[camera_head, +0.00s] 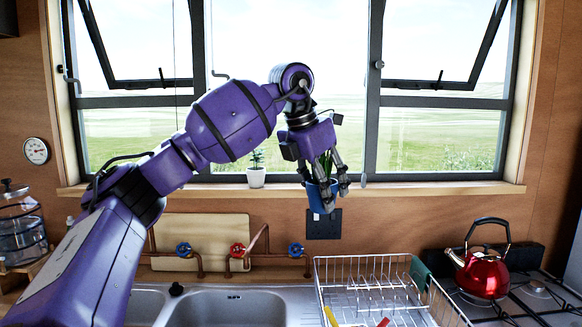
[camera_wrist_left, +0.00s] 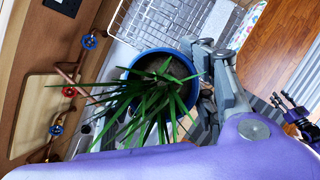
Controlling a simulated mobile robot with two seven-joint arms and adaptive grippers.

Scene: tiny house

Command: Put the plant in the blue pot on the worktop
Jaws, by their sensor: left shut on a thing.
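My left gripper (camera_head: 327,180) is shut on the blue pot (camera_head: 319,198), gripping its side. The pot is held in the air in front of the window, above the back of the worktop (camera_head: 300,300) and left of the dish rack. In the left wrist view, long green leaves (camera_wrist_left: 155,100) spread from the blue pot (camera_wrist_left: 130,70), with dark soil inside. The gripper fingers (camera_wrist_left: 215,75) press against the pot's right side there.
A wire dish rack (camera_head: 385,285) stands below and right of the pot. The sink (camera_head: 230,308) and taps (camera_head: 237,250) are to its left. A red kettle (camera_head: 482,273) stands on the stove. A white potted plant (camera_head: 256,177) is on the sill. A cutting board (camera_head: 200,238) leans behind the taps.

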